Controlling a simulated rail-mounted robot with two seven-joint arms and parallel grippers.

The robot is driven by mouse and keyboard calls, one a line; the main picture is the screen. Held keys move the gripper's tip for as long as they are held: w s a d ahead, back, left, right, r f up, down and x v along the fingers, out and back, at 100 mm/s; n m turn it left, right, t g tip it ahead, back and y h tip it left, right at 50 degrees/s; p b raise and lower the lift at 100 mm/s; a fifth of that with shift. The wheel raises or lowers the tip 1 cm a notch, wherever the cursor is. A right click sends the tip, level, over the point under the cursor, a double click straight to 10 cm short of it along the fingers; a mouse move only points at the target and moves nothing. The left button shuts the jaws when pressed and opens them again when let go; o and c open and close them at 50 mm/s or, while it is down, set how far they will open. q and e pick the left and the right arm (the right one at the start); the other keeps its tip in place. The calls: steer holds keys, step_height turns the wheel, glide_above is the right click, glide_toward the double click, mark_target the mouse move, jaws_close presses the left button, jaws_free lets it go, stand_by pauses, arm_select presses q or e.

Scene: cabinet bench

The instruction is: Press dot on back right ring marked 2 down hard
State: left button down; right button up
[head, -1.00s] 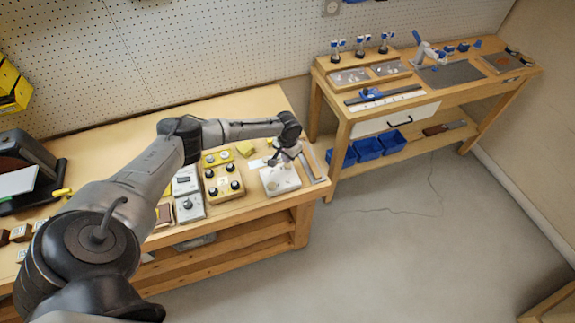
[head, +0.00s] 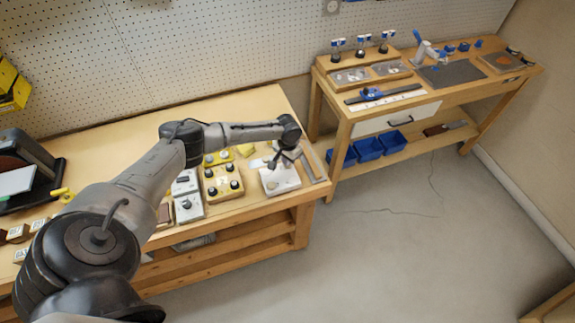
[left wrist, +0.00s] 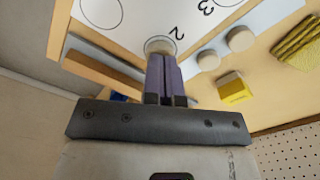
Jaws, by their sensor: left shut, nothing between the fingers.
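The white board (head: 281,181) lies near the right end of the left bench in the head view. In the left wrist view the board (left wrist: 130,18) shows printed rings and the numerals 2 and 3. A round beige disc (left wrist: 160,43) sits at the ring beside the numeral 2 (left wrist: 177,32). My left gripper (left wrist: 160,56) is shut and empty, its fingertips right at that disc and covering part of it. I cannot tell whether they touch it. In the head view my left gripper (head: 272,164) is over the board's back part. My right gripper is not in view.
A second bench (head: 400,100) stands right.

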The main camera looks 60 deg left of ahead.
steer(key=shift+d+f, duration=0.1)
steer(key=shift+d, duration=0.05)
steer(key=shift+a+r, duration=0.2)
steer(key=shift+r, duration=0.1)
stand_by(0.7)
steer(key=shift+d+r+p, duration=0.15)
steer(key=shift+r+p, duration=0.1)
steer(key=shift+p, duration=0.2)
stand_by(0.3)
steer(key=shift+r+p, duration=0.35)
stand_by(0.7)
stand_by(0.5)
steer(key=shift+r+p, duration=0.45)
stand_by(0.6)
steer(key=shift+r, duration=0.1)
stand_by(0.3)
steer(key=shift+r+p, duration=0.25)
steer(key=shift+p, duration=0.1)
stand_by(0.6)
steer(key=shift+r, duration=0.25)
stand_by(0.4)
